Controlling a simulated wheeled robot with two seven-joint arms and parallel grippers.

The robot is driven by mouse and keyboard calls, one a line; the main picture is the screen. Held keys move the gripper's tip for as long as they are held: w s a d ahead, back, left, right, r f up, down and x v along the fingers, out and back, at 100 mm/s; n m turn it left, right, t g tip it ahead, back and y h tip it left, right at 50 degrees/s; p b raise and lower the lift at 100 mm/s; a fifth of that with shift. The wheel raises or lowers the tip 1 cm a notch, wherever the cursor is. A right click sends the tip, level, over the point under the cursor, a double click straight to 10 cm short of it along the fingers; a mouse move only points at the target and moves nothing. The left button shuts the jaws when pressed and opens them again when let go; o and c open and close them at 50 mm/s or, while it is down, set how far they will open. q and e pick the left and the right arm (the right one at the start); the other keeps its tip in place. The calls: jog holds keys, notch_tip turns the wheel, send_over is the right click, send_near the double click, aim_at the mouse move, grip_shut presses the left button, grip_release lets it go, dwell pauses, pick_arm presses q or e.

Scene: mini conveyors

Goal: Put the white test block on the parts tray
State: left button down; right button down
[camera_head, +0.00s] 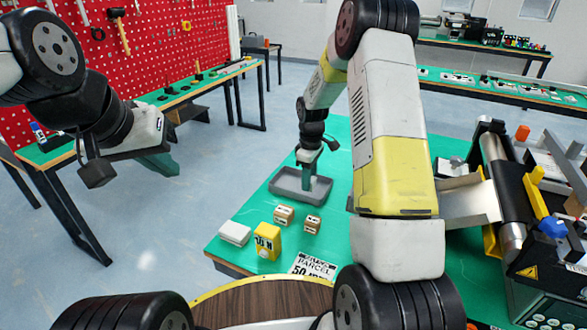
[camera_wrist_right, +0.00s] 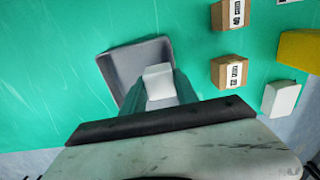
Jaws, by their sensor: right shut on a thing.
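The white test block (camera_wrist_right: 158,80) is held between the teal fingers of my right gripper (camera_wrist_right: 160,95) in the right wrist view. In the head view my right gripper (camera_head: 308,180) points down over the grey parts tray (camera_head: 300,196), and the block is hidden by the fingers. The tray also shows in the right wrist view (camera_wrist_right: 122,62), behind and below the block. I cannot tell whether the block touches the tray floor. My left gripper (camera_head: 163,167) hangs far to the left, over the floor and away from the table; its finger gap is unclear.
On the green table, a white box (camera_head: 235,233), a yellow box (camera_head: 267,241) and two small cartons (camera_head: 284,215) (camera_head: 313,224) stand in front of the tray. A parcel label (camera_head: 313,266) lies near the front. A conveyor (camera_head: 505,190) stands at the right.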

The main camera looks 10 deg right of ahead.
jog(key=w, duration=0.1)
jog(key=w+a, duration=0.1)
jog(key=w, duration=0.3)
jog(key=shift+w+a+f, duration=0.25)
jog(key=shift+a+f, duration=0.05)
jog(key=shift+a, duration=0.05)
jog(key=shift+w+f, duration=0.1)
jog(key=shift+f, duration=1.65)
jog(key=shift+f, duration=0.1)
jog(key=c, duration=0.9)
grip_release()
jog(key=shift+c, duration=0.2)
